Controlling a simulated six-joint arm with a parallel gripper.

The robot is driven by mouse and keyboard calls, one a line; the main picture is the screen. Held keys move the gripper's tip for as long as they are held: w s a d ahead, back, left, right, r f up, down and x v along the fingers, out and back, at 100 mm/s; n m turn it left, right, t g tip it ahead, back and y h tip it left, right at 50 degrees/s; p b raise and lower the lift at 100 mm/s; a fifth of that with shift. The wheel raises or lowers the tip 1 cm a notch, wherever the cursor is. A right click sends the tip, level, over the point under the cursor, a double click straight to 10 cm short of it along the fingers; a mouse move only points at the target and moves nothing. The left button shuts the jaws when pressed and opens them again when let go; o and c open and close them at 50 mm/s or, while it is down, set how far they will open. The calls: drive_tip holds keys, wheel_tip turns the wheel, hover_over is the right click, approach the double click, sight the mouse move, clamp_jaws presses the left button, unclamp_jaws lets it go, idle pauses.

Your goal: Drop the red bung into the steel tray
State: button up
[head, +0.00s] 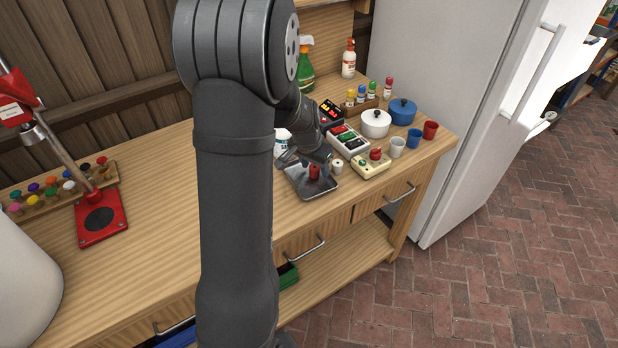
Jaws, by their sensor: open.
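A small red bung (314,172) shows over the far part of the steel tray (318,189), just by my gripper; I cannot tell whether it rests on the tray floor. The tray is shallow, dark grey and square, near the bench's front edge. My gripper (308,160) is small in the head view and sits at the tray's far side, beside the bung. It is open, and the bung does not appear clamped.
A white cylinder (337,167) stands just right of the tray. A cream box with a red knob (371,165) and a white case with coloured parts (347,140) lie further right, with pots and cups behind. A red press stand (100,215) is at left.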

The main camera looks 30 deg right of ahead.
drive_tip(key=v, duration=1.7)
drive_tip(key=shift+r, duration=0.2)
drive_tip(key=shift+f, duration=0.1)
approach(305, 186)
drive_tip(key=w+d+f, duration=0.1)
drive_tip(key=d+f, duration=0.1)
drive_tip(key=w+d+f, duration=0.1)
drive_tip(key=d, duration=0.1)
drive_tip(key=d+f, duration=0.2)
drive_tip(key=d, duration=0.1)
drive_tip(key=shift+w+f, duration=0.35)
drive_tip(key=shift+w, duration=0.05)
drive_tip(key=shift+r, duration=0.5)
